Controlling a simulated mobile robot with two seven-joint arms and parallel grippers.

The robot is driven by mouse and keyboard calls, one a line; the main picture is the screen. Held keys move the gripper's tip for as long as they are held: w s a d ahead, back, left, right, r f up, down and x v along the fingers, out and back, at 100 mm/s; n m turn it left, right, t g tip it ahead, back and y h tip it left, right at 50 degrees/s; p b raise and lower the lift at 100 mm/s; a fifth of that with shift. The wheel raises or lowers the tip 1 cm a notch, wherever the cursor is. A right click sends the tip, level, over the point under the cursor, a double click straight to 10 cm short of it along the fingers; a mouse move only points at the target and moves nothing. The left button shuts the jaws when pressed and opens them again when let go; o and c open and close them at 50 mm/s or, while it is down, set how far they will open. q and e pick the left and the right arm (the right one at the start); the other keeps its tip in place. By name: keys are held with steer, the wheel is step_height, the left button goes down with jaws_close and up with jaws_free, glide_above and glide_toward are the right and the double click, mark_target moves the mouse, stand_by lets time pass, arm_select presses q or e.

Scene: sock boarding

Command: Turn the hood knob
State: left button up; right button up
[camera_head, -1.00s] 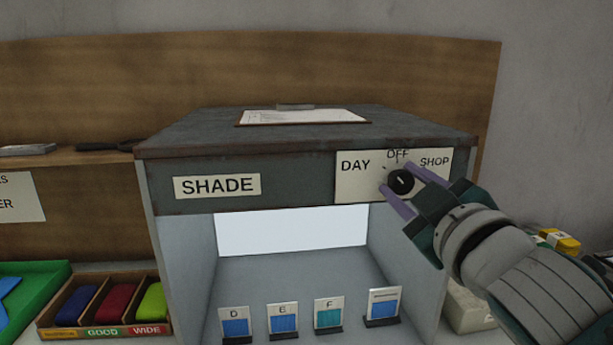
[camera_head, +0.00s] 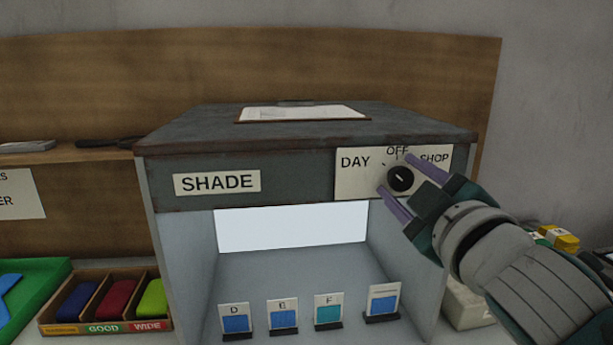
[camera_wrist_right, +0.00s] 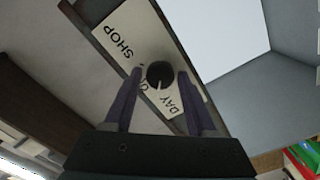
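The hood knob (camera_head: 401,179) is a round black dial with a white mark, on a pale plate (camera_head: 350,187) lettered DAY, OFF and SHOP at the hood's upper right front. My right gripper (camera_head: 394,173) is open, with its purple fingers on either side of the knob. In the right wrist view the knob (camera_wrist_right: 160,74) sits between the fingertips, with small gaps showing beside it. The mark lies at a slant, and I cannot tell exactly which word it points to. My left gripper is not in view.
The grey hood (camera_head: 300,135) carries a SHADE label and a clipboard (camera_head: 302,114) on top. Several lettered cards stand inside it, before a bright white panel (camera_head: 290,229). A divided box (camera_head: 105,328) and green tray (camera_head: 45,275) lie at left; a yellow item (camera_head: 560,239) sits at right.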

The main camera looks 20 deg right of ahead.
steer(key=shift+o, duration=0.8)
steer(key=shift+s, duration=0.2)
steer(key=b+v, duration=0.1)
steer(key=v, duration=0.8)
steer(key=shift+s+a, duration=0.15)
steer(key=shift+s, duration=0.1)
